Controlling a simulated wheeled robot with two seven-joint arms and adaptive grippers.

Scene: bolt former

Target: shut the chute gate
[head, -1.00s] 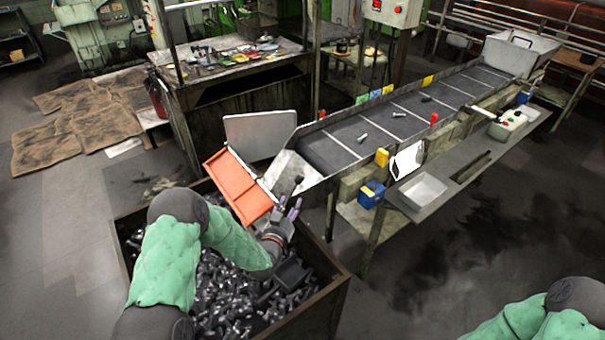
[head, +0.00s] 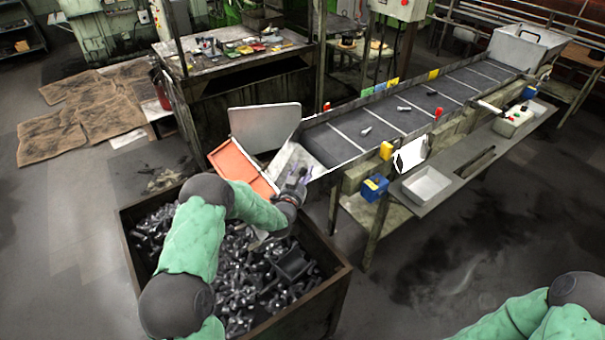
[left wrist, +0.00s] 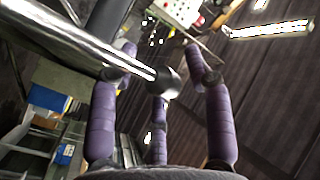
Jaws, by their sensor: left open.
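An orange panel (head: 240,167), apparently the chute gate, stands at the near left end of the conveyor chute, beside the sloping metal lip (head: 291,160). My left gripper (head: 300,178) is just right of the panel, over the lip. In the left wrist view its purple fingers (left wrist: 160,110) are spread and open. A shiny metal bar with a dark round knob (left wrist: 165,82) reaches between them; I cannot tell whether they touch it. My arm hides part of the panel's lower edge. My right arm shows at the lower right, with its gripper out of the picture.
A bin of metal parts (head: 338,283) stands below my left arm. A grey plate (head: 265,127) rises behind the orange panel. The conveyor belt (head: 420,101) carries a few bolts. A side shelf (head: 490,147) holds a white tray (head: 427,184). The floor at right is clear.

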